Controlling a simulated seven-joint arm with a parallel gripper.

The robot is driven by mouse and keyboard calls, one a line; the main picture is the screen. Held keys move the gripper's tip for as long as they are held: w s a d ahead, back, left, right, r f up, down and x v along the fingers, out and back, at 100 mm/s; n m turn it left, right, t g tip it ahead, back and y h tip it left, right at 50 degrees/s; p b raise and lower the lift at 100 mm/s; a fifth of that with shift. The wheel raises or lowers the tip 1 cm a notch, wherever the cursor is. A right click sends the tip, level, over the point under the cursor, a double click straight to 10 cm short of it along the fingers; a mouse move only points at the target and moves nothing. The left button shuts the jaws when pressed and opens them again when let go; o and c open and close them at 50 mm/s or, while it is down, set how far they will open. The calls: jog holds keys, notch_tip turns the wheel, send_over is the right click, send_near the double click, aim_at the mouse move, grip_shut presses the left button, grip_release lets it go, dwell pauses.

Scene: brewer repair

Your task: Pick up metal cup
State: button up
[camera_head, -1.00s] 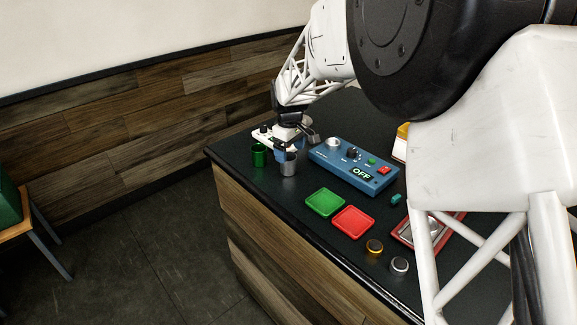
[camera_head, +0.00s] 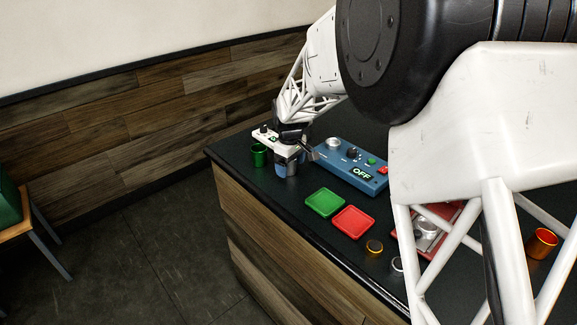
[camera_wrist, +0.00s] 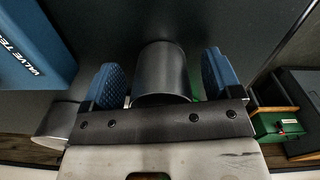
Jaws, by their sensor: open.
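The metal cup (camera_wrist: 160,72) is a plain grey cylinder in the middle of the wrist view. My gripper (camera_wrist: 163,80) is open, with one blue finger pad on each side of the cup. A dark gap shows between the cup and each pad. In the head view the cup (camera_head: 291,171) stands on the dark counter near its far left corner, partly hidden by my gripper (camera_head: 289,165). A green cup (camera_head: 259,155) stands just left of it.
The blue valve tester (camera_head: 350,165) with its OFF display is close to the right of my gripper. Green (camera_head: 325,202) and red (camera_head: 353,222) trays lie nearer. An orange cup (camera_head: 542,243) stands far right. The counter's front edge is near.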

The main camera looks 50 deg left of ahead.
jog(key=shift+f, duration=0.5)
jog(key=c, duration=1)
jog(key=shift+r, duration=0.15)
jog(key=shift+r, duration=1.45)
jog(key=shift+d+r, duration=0.15)
jog(key=shift+r, duration=0.1)
jog(key=s+d, duration=0.3)
jog(key=d, duration=0.1)
jog(key=s+d+r, duration=0.1)
jog(key=s+d, duration=0.1)
jog(key=d, duration=0.2)
jog(key=s+d, duration=0.3)
jog(key=d, duration=0.2)
jog(key=shift+s+r, duration=0.2)
jog(key=shift+s, duration=0.1)
jog(key=shift+f, duration=0.1)
